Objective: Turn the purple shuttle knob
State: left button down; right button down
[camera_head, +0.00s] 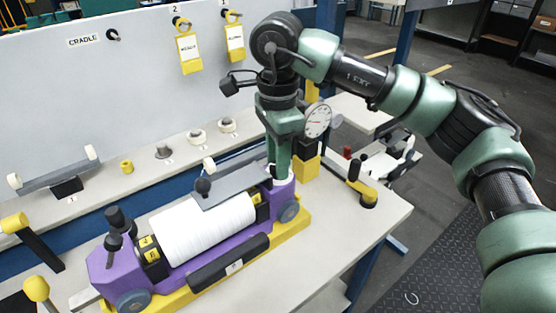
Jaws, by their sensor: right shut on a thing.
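The purple shuttle (232,251) lies on a yellow base on the bench, with a white roll (203,230) along its middle. Its left end carries upright black knobs (118,219). My right gripper (278,172) points down at the shuttle's far right end and is shut on the knob there. The fingers hide most of that knob, so its angle cannot be told. A grey plate (232,187) lies above the roll, beside the gripper. My left gripper is not in view.
A dial gauge (317,120) stands just right of my right gripper. A yellow-black handle (361,187) stands on the bench to the right. Small round parts (196,137) line the back ledge. A cradle (60,178) lies at the left. The bench's front right corner is clear.

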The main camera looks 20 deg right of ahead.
dwell(0.3)
jog(key=c, duration=1.1)
grip_release()
jog(key=shift+o, duration=0.2)
jog(key=shift+r, duration=3.95)
